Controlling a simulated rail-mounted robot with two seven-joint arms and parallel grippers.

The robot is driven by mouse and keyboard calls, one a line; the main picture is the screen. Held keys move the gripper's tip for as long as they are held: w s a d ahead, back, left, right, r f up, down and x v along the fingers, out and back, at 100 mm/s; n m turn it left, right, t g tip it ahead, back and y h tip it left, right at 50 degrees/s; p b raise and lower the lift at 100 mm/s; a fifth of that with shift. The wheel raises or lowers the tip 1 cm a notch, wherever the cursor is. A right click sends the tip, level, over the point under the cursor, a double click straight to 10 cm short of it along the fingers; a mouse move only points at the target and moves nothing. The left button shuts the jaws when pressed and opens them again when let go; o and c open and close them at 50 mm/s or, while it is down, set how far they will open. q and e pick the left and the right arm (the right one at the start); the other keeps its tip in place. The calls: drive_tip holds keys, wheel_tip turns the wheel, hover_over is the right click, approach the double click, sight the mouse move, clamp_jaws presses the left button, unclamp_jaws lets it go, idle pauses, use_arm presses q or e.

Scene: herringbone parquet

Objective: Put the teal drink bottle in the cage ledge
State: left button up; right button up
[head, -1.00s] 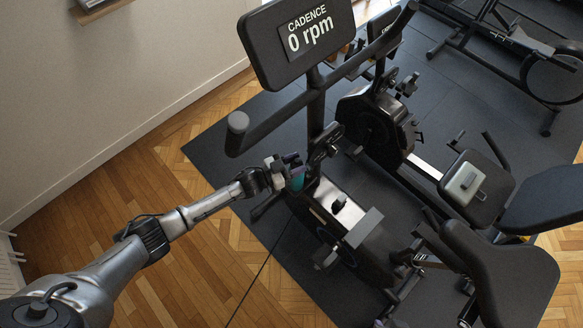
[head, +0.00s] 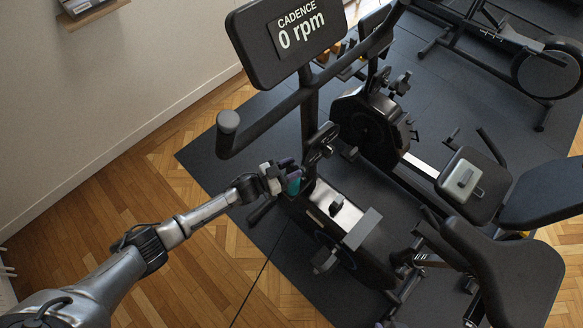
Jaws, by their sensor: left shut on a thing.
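The teal drink bottle (head: 294,185) is small in the head view, beside the upright post of the nearest exercise bike. Only a teal patch of it shows; fingers cover the rest. My left gripper (head: 281,178) is shut on it, with the arm reaching in from the lower left. I cannot surely make out the cage ledge; a black fitting (head: 322,143) on the bike post, just up and right of the bottle, may be part of it. Whether the bottle touches the bike cannot be told. My right gripper is not in view.
The bike's console (head: 285,38) and handlebar (head: 228,122) stand above the gripper. A silver panel (head: 337,209) and the bike seat (head: 500,265) lie to the right. More machines stand behind on the dark mat (head: 245,125). Bare parquet (head: 95,225) is at left.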

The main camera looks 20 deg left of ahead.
use_arm(q)
drive_tip(key=shift+f, duration=0.3)
drive_tip(key=o, duration=1.6)
drive_tip(key=shift+o, duration=0.2)
drive_tip(key=shift+s+a, duration=0.35)
drive_tip(key=shift+s, duration=0.05)
drive_tip(key=p+v, duration=0.1)
drive_tip(key=v, duration=1.1)
drive_tip(key=shift+s+a, duration=0.25)
drive_tip(key=shift+a, duration=0.05)
